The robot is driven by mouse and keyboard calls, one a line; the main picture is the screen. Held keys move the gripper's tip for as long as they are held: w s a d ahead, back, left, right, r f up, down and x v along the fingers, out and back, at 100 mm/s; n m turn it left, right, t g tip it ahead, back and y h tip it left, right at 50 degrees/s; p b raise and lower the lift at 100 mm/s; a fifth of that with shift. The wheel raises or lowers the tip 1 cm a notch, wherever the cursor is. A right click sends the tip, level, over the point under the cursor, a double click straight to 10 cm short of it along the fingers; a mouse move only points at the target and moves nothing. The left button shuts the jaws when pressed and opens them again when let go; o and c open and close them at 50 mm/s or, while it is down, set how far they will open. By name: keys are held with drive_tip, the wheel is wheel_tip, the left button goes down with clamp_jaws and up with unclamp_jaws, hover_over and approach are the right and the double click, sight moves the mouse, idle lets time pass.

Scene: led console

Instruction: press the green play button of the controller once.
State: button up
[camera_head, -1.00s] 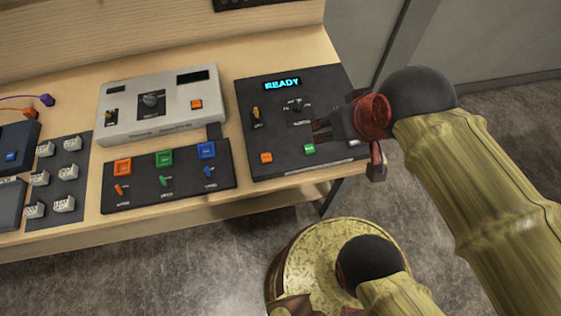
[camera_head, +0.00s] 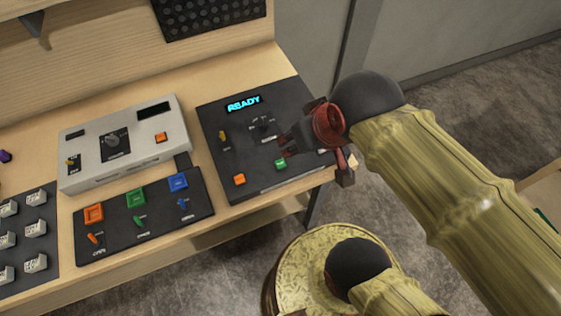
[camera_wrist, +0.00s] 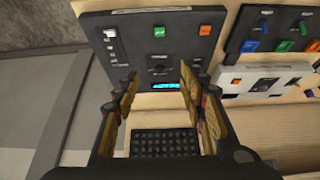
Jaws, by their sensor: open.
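The green button (camera_wrist: 159,31) lies beyond the fingertips there, uncovered.
A yellow toggle (camera_head: 223,137) and a dark knob (camera_head: 263,124) rise from the controller. A grey box (camera_head: 85,152) and a black panel of coloured buttons (camera_head: 156,233) stand to its left. A dark perforated panel (camera_head: 212,17) is behind. The bench ends right of the controller.

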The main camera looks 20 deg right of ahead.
drive_tip(key=c, duration=1)
clamp_jaws()
idle(0.6)
